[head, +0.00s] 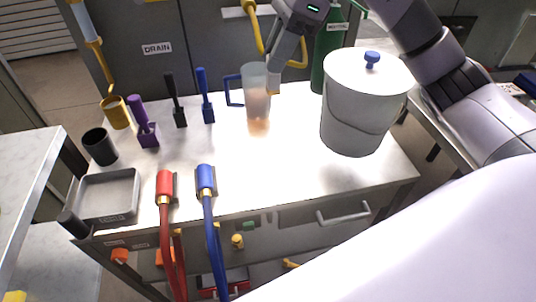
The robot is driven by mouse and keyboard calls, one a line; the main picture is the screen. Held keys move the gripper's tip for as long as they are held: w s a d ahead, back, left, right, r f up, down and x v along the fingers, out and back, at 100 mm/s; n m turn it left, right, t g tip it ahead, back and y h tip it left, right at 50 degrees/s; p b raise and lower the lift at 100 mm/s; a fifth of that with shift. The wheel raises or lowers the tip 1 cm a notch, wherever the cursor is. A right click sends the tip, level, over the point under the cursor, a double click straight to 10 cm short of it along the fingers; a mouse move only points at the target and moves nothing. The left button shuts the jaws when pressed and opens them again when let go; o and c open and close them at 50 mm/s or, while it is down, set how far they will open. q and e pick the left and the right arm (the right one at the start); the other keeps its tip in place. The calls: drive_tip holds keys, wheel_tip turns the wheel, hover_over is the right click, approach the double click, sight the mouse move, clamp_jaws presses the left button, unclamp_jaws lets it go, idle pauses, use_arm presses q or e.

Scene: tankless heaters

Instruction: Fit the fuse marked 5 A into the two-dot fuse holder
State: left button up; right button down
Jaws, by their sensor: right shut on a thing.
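My right gripper (273,84) reaches down from the top, right beside the frosted clear jug (257,92) on the white bench. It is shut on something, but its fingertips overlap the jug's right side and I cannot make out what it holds. I cannot pick out a fuse marked 5 A or a two-dot fuse holder in the head view. My left gripper is not in view.
A lidded bucket (352,116) stands right of the jug, before a green cylinder (328,55). Blue (206,98), black (177,103) and purple (144,123) handled tools stand left. A grey tray (108,194) and red (164,187) and blue (206,180) hoses lie at the front. The bench centre is clear.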

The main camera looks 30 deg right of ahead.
wheel_tip(320, 180, down, 20)
drive_tip(key=shift+r+b, duration=0.25)
drive_tip(key=shift+b, duration=0.25)
drive_tip(key=shift+f, duration=0.25)
drive_tip(key=c, duration=1)
unclamp_jaws()
drive_tip(key=shift+r, duration=0.1)
drive_tip(key=shift+r, duration=0.1)
